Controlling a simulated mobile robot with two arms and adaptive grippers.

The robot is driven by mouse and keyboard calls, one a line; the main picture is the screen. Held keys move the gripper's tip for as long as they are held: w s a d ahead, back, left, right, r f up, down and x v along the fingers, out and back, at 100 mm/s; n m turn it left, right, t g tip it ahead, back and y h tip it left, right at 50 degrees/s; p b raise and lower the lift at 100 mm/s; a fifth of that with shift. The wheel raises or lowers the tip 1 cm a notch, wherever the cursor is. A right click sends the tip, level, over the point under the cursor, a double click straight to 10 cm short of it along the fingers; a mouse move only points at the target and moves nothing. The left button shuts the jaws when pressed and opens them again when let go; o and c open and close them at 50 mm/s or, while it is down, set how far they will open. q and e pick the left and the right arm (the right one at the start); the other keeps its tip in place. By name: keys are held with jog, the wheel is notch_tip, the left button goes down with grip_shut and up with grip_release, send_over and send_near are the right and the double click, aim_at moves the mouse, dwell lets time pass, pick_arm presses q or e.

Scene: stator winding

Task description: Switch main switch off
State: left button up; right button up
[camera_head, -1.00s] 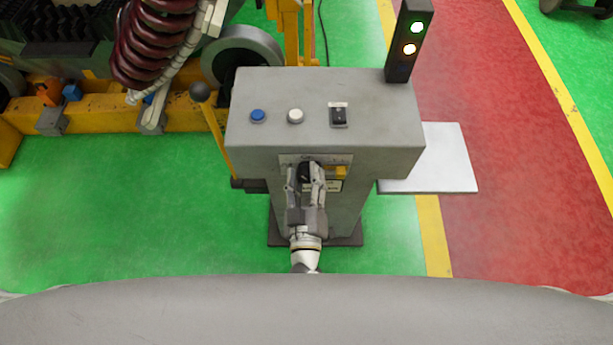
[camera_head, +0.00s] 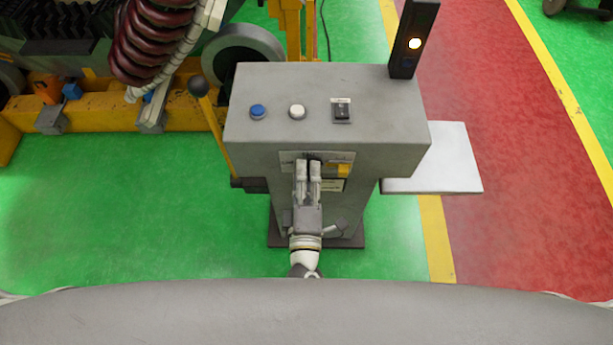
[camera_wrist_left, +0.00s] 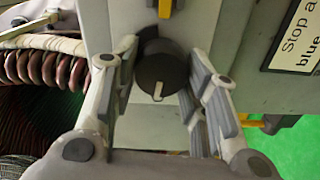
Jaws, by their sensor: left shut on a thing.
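The main switch (camera_wrist_left: 165,72) is a round black knob with a white pointer mark, on the front face of the grey control box (camera_head: 385,103). In the left wrist view it sits between the two fingers of my left gripper (camera_wrist_left: 162,85), which is shut on it. In the head view my left gripper (camera_head: 308,168) reaches the front of the box from below and hides most of the knob. My right gripper is not in view.
The box top carries a blue button (camera_head: 258,111), a white button (camera_head: 297,111) and a small black switch (camera_head: 341,111). A lever with a dark ball (camera_head: 198,86) stands left of the box.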

pick_arm(q)
jog(key=shift+f+n, duration=0.1)
jog(key=shift+n, duration=0.6)
jog(key=o, duration=1)
jog(key=s, duration=1.2)
